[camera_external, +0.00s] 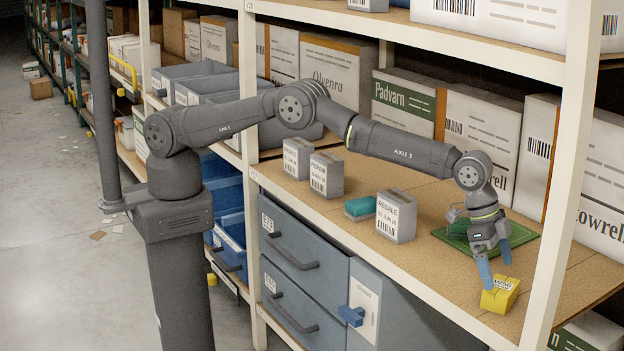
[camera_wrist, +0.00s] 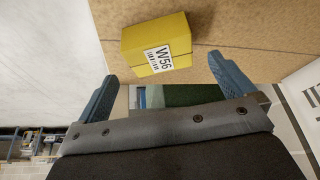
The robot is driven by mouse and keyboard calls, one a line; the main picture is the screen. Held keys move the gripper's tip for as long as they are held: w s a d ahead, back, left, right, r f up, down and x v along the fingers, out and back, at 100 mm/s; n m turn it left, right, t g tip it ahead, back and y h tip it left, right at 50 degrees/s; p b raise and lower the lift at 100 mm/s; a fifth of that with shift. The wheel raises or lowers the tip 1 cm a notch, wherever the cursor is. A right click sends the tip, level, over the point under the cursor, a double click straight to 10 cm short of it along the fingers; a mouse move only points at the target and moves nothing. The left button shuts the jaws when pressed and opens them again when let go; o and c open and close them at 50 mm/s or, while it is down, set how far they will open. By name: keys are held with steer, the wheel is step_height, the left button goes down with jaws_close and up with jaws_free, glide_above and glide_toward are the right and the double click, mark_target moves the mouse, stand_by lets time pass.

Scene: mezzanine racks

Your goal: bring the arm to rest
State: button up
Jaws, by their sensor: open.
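My gripper (camera_external: 495,266) is over the right end of the wooden shelf, fingers pointing down, open and empty. In the wrist view its two blue fingers (camera_wrist: 163,72) stand wide apart. A small yellow box (camera_external: 499,296) with a white label sits on the shelf just past the fingertips. In the wrist view the yellow box (camera_wrist: 157,44) shows its label "W56" and lies beyond the fingertips, with no visible contact. My arm reaches out across the shelf.
A green tray (camera_external: 524,238) lies behind my gripper. Grey boxes (camera_external: 396,216) and a teal-topped block (camera_external: 360,206) stand to the left. Large cartons (camera_external: 480,140) line the back. A cream rack post (camera_external: 562,150) rises close on the right. Bare shelf lies in front of the grey boxes.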

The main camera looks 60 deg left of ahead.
mark_target(503, 286)
steer(key=w+v, duration=0.1)
steer(key=v, duration=0.5)
steer(key=x, duration=0.7)
steer(key=s+x, duration=0.1)
steer(key=x, duration=0.3)
steer(key=shift+d+r, duration=0.15)
steer(key=shift+r, duration=0.15)
step_height(503, 286, up, 3)
steer(key=shift+r, duration=0.2)
steer(key=shift+s+r, duration=0.55)
steer(key=shift+s, duration=0.35)
steer(key=s+r, duration=0.6)
steer(key=s, duration=0.4)
steer(key=w+a+m+g, duration=0.1)
steer(key=a+m, duration=0.3)
steer(key=a, duration=0.9)
steer(key=shift+w+f+g, duration=0.2)
steer(key=shift+f+g, duration=0.05)
steer(key=shift+g, duration=0.05)
